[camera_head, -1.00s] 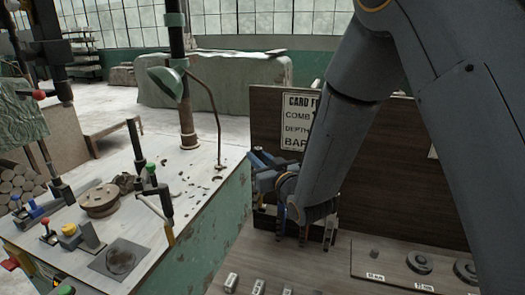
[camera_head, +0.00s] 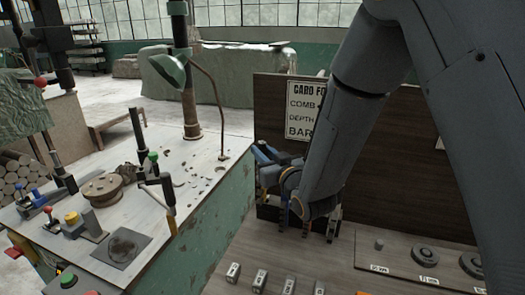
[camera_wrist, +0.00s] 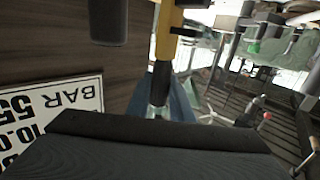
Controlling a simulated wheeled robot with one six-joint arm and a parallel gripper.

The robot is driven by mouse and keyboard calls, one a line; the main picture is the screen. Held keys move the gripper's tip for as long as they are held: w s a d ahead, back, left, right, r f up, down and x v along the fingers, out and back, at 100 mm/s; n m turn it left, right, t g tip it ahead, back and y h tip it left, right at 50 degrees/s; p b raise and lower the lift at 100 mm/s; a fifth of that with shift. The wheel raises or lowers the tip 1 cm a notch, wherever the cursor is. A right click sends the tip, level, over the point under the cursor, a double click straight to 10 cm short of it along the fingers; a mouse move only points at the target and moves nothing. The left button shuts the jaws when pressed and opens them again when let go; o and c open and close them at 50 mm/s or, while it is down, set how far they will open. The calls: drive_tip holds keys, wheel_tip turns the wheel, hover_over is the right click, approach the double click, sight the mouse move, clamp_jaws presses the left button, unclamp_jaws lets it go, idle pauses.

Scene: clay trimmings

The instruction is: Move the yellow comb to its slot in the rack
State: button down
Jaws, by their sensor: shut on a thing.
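My gripper (camera_head: 268,163) is at the end of my arm, low in front of the dark board and beside the sign; my own arm hides much of it in the head view. In the wrist view a yellow strip with black parts (camera_wrist: 167,32), which looks like the yellow comb, stands at the jaws. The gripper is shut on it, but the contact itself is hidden. The rack (camera_head: 270,212) looks like a low black holder under my wrist, with several narrow upright pieces. Its slots cannot be made out, and my arm covers part of it.
A sign (camera_head: 304,108) hangs on the dark board (camera_head: 390,165) close to my wrist. Labelled blocks (camera_head: 260,281) and round weights (camera_head: 425,255) lie on the wooden counter. The bench (camera_head: 205,180) at left holds a lamp (camera_head: 168,72), posts and a spool (camera_head: 103,188).

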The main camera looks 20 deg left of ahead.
wheel_tip(320, 180, down, 8)
drive_tip(key=b, duration=0.6)
idle(0.7)
drive_tip(key=shift+f, duration=0.1)
drive_tip(key=c, duration=1.5)
unclamp_jaws()
drive_tip(key=b+v, duration=0.1)
drive_tip(key=v, duration=0.6)
drive_tip(key=shift+s+d+b, duration=0.25)
drive_tip(key=shift+d+b, duration=0.05)
drive_tip(key=shift+b, duration=0.05)
